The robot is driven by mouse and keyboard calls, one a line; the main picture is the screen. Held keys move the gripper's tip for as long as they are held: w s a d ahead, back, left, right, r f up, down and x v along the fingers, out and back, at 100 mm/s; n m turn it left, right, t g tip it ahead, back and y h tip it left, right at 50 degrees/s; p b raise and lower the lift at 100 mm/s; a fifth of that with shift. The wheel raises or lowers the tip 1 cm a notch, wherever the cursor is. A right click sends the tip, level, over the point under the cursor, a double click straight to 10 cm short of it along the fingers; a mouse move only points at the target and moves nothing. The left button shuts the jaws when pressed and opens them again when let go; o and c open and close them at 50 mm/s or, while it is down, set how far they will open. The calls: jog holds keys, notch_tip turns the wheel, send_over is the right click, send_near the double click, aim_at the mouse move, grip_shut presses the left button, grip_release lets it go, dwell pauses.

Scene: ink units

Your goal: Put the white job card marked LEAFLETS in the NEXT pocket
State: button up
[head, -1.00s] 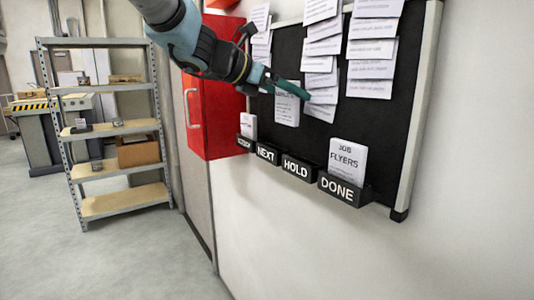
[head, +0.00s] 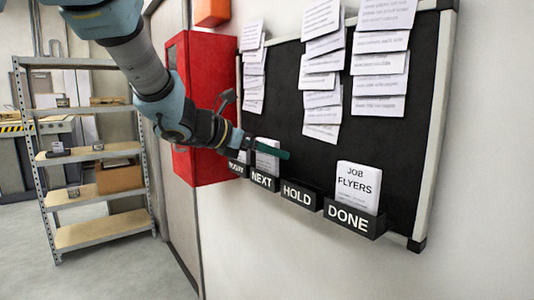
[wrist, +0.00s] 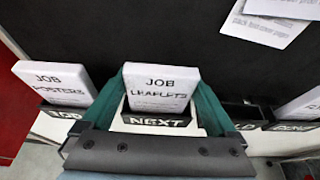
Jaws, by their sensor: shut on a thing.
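The white job card marked LEAFLETS (wrist: 160,88) stands upright between the teal fingers of my gripper (wrist: 163,80) in the wrist view. My gripper is shut on its side edges. The card's lower edge passes behind the front of the black NEXT pocket (wrist: 157,121), so the card appears to sit in that pocket; its bottom is hidden. In the head view my gripper (head: 268,151) is just above the NEXT pocket (head: 263,180), and the card (head: 267,163) shows partly behind a finger.
A POSTERS card (wrist: 50,84) stands in the pocket left of NEXT. The HOLD pocket (head: 299,195) looks empty. A FLYERS card (head: 357,186) stands in the DONE pocket (head: 350,219). Papers hang on the black board (head: 400,130). A red cabinet (head: 200,80) is at the left.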

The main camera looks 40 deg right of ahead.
jog(key=shift+f, duration=0.3)
jog(key=shift+f, duration=0.15)
jog(key=o, duration=1)
